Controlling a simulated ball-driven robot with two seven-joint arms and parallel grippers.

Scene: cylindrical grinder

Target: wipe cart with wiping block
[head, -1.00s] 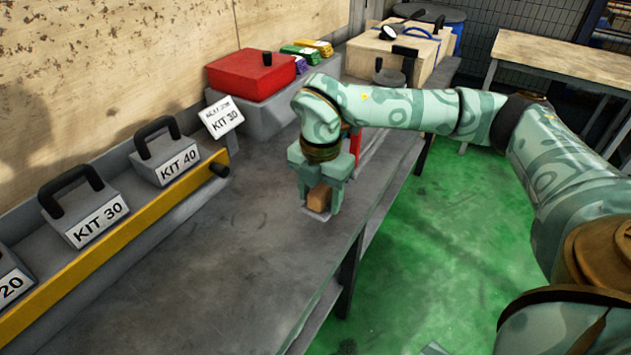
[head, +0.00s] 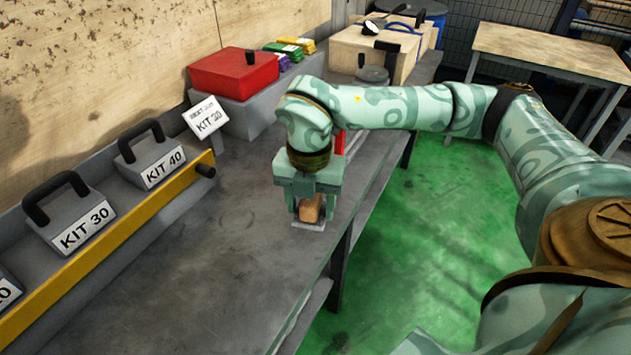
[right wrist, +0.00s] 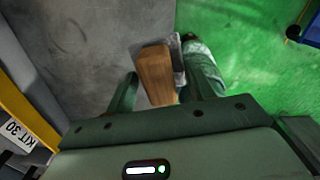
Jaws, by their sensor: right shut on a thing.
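The wiping block (head: 311,208) has a wooden grip on a thin grey pad. My right gripper (head: 309,205) is shut on the wooden grip and points down. The pad is at the grey top of the cart (head: 215,255), close to its right edge; I cannot tell whether it presses on it. In the right wrist view the wooden grip of the block (right wrist: 157,75) stands between the two fingers, with the grey pad beyond it. My left gripper does not show.
A yellow-railed rack (head: 110,245) with several grey kit weights runs along the left. A red case (head: 233,72) and wooden boxes (head: 375,50) stand farther back. Right of the cart's edge is green floor (head: 410,230). The grey top in front is clear.

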